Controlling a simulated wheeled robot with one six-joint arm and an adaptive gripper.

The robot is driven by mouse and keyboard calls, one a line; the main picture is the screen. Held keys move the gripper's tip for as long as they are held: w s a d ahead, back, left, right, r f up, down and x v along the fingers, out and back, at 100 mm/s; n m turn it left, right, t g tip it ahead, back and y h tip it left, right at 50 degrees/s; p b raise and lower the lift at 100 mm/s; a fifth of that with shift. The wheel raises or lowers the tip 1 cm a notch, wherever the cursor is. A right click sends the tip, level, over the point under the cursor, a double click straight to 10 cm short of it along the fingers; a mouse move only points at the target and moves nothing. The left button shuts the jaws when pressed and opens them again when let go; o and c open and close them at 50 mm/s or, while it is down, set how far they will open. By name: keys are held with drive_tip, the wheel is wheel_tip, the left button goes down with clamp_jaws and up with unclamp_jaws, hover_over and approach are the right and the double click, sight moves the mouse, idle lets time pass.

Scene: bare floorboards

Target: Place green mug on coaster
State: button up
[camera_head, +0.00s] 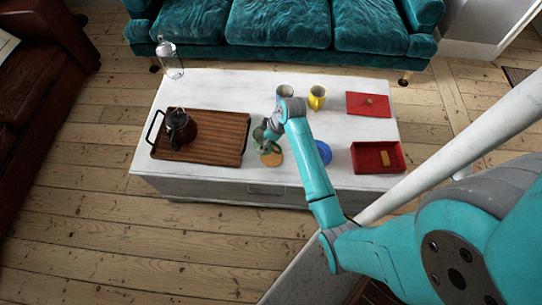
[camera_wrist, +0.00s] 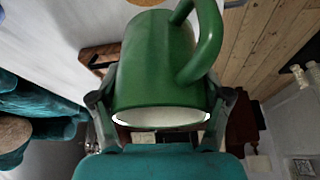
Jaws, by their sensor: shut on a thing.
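The green mug (camera_wrist: 152,60) is between the fingers of my gripper (camera_wrist: 160,108), which is shut on it; its handle points to the upper right in the wrist view. In the head view, the mug (camera_head: 258,135) is partly hidden by my gripper (camera_head: 265,137), over the front middle of the white table. A round orange coaster (camera_head: 271,159) lies on the table just in front of the mug. Its edge also shows at the top of the wrist view (camera_wrist: 143,2). A round blue disc (camera_head: 324,153), perhaps another coaster, lies to the right, partly behind my arm.
On the white table (camera_head: 225,87), a wooden tray (camera_head: 218,140) with a dark teapot (camera_head: 181,130) stands left. A grey-blue mug (camera_head: 285,91) and a yellow mug (camera_head: 317,98) stand behind. A red tray (camera_head: 363,170) and a flat red piece (camera_head: 357,103) are right.

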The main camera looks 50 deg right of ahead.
drive_tip(key=shift+s+d+r+n, duration=0.1)
drive_tip(key=shift+s+d+n, duration=0.15)
drive_tip(key=shift+d, duration=0.35)
drive_tip(key=shift+s+d+n, duration=0.15)
drive_tip(key=shift+s+d, duration=0.1)
drive_tip(key=shift+d, duration=0.35)
drive_tip(key=shift+s+d+f, duration=0.1)
drive_tip(key=shift+d+f, duration=0.05)
drive_tip(key=shift+f, duration=0.15)
hover_over(272, 156)
wheel_tip(272, 156, down, 9)
drive_tip(key=shift+f, duration=0.1)
drive_tip(key=o, duration=1.7)
drive_tip(key=shift+f, duration=0.15)
